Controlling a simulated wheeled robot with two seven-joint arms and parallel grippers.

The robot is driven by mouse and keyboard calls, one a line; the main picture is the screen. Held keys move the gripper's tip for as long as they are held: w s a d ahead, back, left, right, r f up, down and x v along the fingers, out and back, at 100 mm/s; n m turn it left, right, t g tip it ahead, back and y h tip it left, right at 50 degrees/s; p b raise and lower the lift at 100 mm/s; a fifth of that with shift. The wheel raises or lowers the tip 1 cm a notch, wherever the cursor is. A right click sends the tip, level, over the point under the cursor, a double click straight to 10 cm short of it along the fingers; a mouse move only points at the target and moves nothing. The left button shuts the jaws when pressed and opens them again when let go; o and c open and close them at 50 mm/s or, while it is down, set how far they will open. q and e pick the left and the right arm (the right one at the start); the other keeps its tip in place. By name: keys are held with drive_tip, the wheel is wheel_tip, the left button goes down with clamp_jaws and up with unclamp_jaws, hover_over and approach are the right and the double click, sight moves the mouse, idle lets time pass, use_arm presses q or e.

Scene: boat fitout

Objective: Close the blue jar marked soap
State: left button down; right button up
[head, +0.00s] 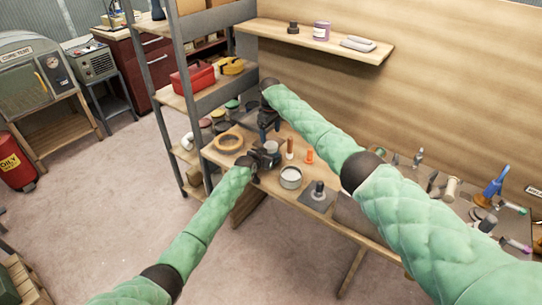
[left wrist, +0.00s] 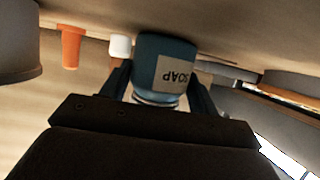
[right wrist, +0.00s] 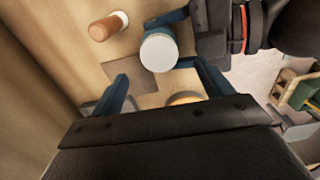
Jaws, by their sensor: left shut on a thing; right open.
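The blue jar marked SOAP (left wrist: 165,60) is between the fingers of my left gripper (left wrist: 160,90), which is shut on it. The left wrist view is upside down, with the jar's pale rim towards the bottom. In the right wrist view its round top (right wrist: 158,50) is white; I cannot tell whether that is a lid or the mouth. My right gripper (right wrist: 165,88) is open and empty beside the jar, fingers pointing down. In the head view my left gripper (head: 268,155) and right gripper (head: 267,128) are close together over the bench, and the jar is mostly hidden.
A tan ring (head: 228,142) lies to the left. A dark plate with a post (head: 318,195) is further right. A shelf (head: 315,40) hangs above.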

wheel_tip(320, 180, up, 6)
drive_tip(key=shift+d+f, duration=0.1)
drive_tip(key=shift+d, duration=0.05)
idle(0.3)
use_arm(q)
drive_tip(key=shift+c, duration=1.5)
unclamp_jaws()
drive_tip(key=shift+s, duration=0.1)
drive_tip(key=shift+s+a+r, duration=0.15)
drive_tip(key=shift+s+a, duration=0.15)
drive_tip(key=shift+s, duration=0.2)
drive_tip(key=shift+b+v, duration=0.8)
drive_tip(key=shift+v, duration=2.4)
use_arm(e)
drive_tip(key=shift+f, duration=0.8)
